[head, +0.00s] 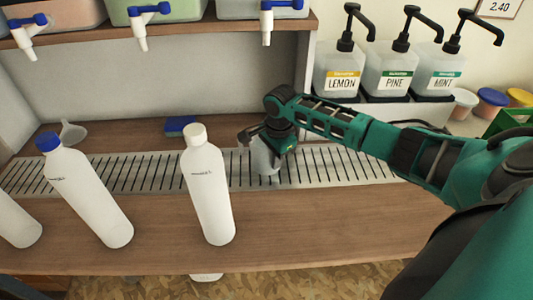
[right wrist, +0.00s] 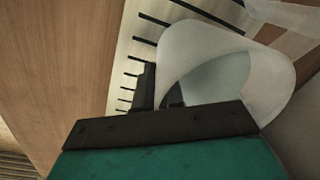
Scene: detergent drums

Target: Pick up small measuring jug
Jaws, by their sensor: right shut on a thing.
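The small measuring jug (head: 264,157) is a pale, translucent vessel at the slotted metal drip grate in the head view. My right gripper (head: 268,137) reaches in from the right and is shut on the jug near its top. In the right wrist view the jug (right wrist: 225,65) shows close up, with its open mouth towards the camera and a dark finger of the right gripper (right wrist: 160,95) at its wall. I cannot tell whether the jug's base touches the grate. My left gripper is not in view.
A white-capped bottle (head: 208,190) stands just left of the jug. A blue-capped bottle (head: 85,190), a funnel (head: 72,132) and a blue sponge (head: 180,125) are further left. Drums with taps (head: 270,8) sit on the shelf above. Pump bottles (head: 386,70) stand behind my right arm.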

